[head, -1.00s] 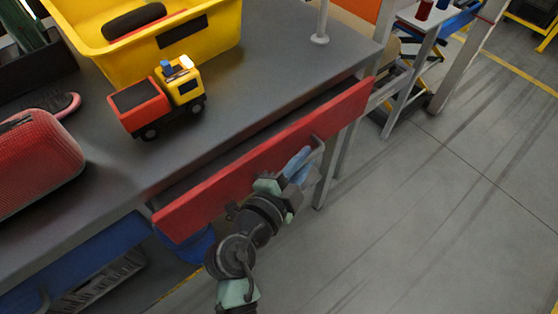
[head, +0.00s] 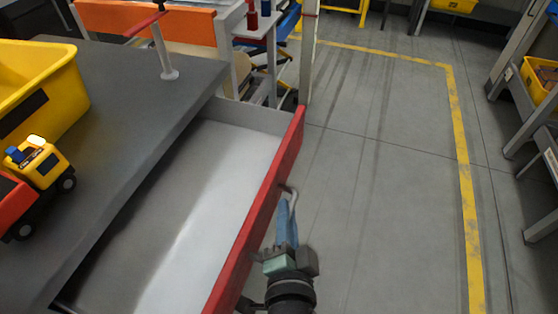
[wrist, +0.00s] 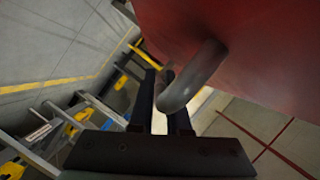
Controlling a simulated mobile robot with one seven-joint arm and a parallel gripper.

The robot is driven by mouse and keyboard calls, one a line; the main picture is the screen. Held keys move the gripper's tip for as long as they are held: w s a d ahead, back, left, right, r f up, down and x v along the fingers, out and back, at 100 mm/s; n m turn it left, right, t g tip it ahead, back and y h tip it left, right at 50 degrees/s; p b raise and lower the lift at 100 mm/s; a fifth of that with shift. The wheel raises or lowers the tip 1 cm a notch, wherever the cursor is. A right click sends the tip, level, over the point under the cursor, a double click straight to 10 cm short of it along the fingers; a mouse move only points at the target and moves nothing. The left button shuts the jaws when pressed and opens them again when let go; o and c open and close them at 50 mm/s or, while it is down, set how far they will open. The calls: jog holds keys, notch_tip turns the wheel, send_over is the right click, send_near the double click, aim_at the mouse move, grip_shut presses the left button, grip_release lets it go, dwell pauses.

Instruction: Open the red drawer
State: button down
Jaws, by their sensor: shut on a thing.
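The red drawer (head: 262,205) stands well out from the grey workbench (head: 150,110), and its pale inside (head: 215,180) shows and looks empty. Its grey handle (wrist: 195,78) sits on the red front in the wrist view. My gripper (head: 288,210) is at the outer side of the drawer front, at the handle. In the wrist view its two dark fingers (wrist: 160,95) are shut on the handle, one on each side of the bar. In the head view the handle is mostly hidden by my gripper.
A toy truck (head: 42,165) and a yellow bin (head: 40,85) stand on the bench at left. A white post (head: 162,50) rises near the bench's far end. Open grey floor (head: 380,180) with a yellow line lies to the right.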

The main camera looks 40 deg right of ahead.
jog(key=shift+d, duration=0.1)
jog(key=c, duration=0.9)
grip_release()
jog(key=p+v, duration=0.1)
jog(key=v, duration=1.2)
